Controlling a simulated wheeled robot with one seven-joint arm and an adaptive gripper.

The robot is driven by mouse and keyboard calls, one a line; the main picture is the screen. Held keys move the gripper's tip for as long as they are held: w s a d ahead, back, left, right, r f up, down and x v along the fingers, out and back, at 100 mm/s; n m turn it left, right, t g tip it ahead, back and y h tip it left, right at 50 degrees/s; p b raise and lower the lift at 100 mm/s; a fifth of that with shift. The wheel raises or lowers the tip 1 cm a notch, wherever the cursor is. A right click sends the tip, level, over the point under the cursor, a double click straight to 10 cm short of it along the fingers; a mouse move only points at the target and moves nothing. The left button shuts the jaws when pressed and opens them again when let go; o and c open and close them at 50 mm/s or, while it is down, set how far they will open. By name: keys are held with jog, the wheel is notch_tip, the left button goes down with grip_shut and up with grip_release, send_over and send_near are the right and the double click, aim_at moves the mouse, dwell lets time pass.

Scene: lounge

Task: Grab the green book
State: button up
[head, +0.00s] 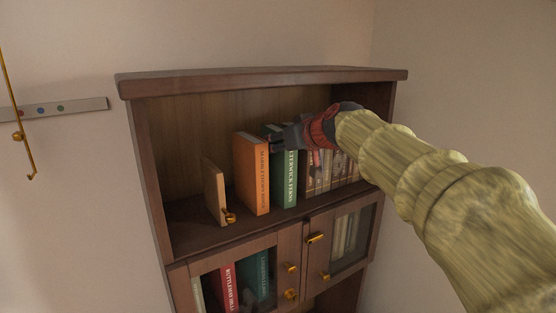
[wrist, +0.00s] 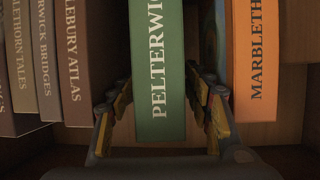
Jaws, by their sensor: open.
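The green book (head: 285,180) stands upright on the open upper shelf, its spine lettered with pale letters, between an orange book and a row of brown books. My gripper (head: 280,138) reaches in from the right at the top part of its spine and hides some of it. In the wrist view the green book (wrist: 157,70) fills the middle, and my gripper (wrist: 158,85) is open with one finger on each side of it. A small gap shows at the left finger; whether the right finger touches the book I cannot tell.
The orange book (head: 252,175) is close beside the right finger in the wrist view (wrist: 255,60). Brown books (wrist: 72,60) stand on the other side. A wooden bookend (head: 214,190) is at the shelf's left. Below, glass doors (head: 240,275) enclose red and teal books.

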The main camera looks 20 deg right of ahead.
jog(key=shift+w+f, duration=0.15)
jog(key=shift+w, duration=0.15)
jog(key=shift+s, duration=0.2)
jog(key=shift+c, duration=0.3)
jog(key=shift+w, duration=0.15)
jog(key=shift+c, duration=1.2)
jog(key=c, duration=1)
grip_shut()
